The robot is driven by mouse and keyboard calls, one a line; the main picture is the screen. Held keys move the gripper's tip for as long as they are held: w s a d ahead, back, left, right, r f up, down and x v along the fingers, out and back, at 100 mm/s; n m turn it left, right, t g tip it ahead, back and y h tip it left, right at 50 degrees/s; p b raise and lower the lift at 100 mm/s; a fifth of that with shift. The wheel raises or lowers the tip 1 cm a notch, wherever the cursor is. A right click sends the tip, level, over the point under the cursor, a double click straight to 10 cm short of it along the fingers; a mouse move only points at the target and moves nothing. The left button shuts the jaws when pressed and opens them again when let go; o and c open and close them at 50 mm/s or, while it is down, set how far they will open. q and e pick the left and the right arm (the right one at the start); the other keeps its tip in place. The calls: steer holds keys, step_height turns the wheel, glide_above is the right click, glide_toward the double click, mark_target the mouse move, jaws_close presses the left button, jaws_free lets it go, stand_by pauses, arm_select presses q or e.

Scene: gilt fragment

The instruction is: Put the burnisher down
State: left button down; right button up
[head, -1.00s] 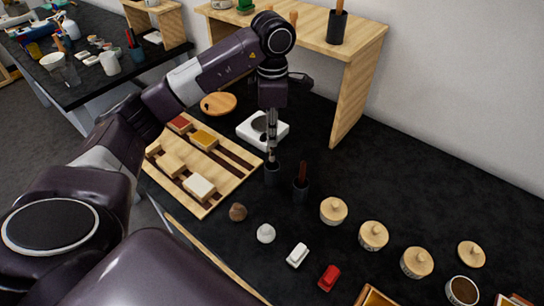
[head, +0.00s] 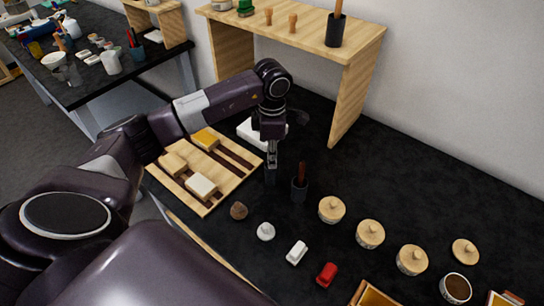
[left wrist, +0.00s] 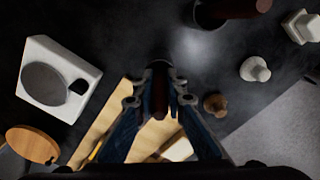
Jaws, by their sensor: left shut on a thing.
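My left gripper (head: 271,160) is shut on the burnisher, low over the dark table. In the left wrist view the burnisher (left wrist: 159,106) is a dark reddish-brown handle between the fingers (left wrist: 160,88). Its lower end is hidden. A small dark cup (head: 270,177) stands right under the fingertips; I cannot tell how deep the burnisher sits in it. A second dark cup (head: 299,191) beside it, to the right, holds an upright tool with a dark red handle (head: 302,170). My right gripper is not in view.
A wooden rack (head: 212,207) with several blocks lies to the left. A white scale (left wrist: 84,68) stands behind the gripper. A brown lump (head: 239,210), a white knobbed piece (head: 265,231) and lidded jars (head: 331,209) lie in front and right. Dark table behind the jars is clear.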

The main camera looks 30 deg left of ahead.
arm_select(q)
steer(key=c, duration=2)
jaws_free()
steer(key=shift+o, duration=0.2)
step_height(320, 180, up, 11)
steer(key=b, duration=0.3)
steer(key=shift+r, duration=0.6)
